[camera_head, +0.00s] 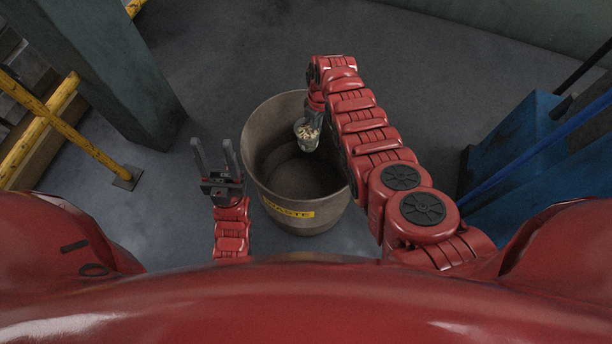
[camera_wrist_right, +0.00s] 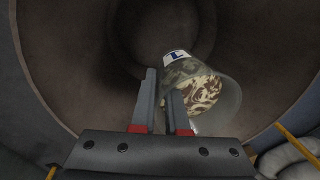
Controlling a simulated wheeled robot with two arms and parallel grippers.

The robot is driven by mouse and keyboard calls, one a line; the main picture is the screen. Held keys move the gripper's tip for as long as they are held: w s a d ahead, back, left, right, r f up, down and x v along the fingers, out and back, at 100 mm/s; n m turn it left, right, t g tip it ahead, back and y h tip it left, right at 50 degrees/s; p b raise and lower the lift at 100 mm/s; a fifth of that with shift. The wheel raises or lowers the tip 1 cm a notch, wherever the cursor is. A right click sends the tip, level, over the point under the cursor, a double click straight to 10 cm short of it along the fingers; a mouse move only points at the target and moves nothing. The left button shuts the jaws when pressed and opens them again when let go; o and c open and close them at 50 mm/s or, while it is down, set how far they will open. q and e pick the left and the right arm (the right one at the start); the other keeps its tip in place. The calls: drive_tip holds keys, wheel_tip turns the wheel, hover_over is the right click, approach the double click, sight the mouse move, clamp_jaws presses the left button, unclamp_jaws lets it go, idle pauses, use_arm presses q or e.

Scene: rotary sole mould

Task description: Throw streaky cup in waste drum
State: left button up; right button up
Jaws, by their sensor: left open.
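The streaky cup (camera_head: 307,134) is a small clear cup with brown-and-cream streaked contents. It is over the mouth of the waste drum (camera_head: 290,211), a grey-brown round bin with a yellow WASTE label. My right gripper (camera_head: 314,112) reaches over the drum with the cup at its fingers. In the right wrist view the cup (camera_wrist_right: 212,88) is tilted, with a blue-and-white mark, and its near side meets the close-set fingers (camera_wrist_right: 164,100). The fingers appear shut on its wall. My left gripper (camera_head: 217,158) is open and empty, left of the drum.
A grey pillar (camera_head: 105,70) and yellow railing (camera_head: 70,130) stand at the left. A blue structure (camera_head: 525,140) stands at the right. The floor behind the drum is clear.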

drive_tip(key=o, duration=0.4)
drive_tip(key=shift+c, duration=0.2)
drive_tip(key=shift+r+p, duration=0.3)
drive_tip(key=shift+r, duration=0.5)
wheel_tip(320, 180, up, 16)
drive_tip(key=w+d+p, duration=0.1)
drive_tip(key=p, duration=0.2)
drive_tip(key=shift+w+f+p, duration=0.15)
drive_tip(key=shift+w+p, duration=0.05)
drive_tip(key=shift+p, duration=0.15)
drive_tip(key=shift+d, duration=0.1)
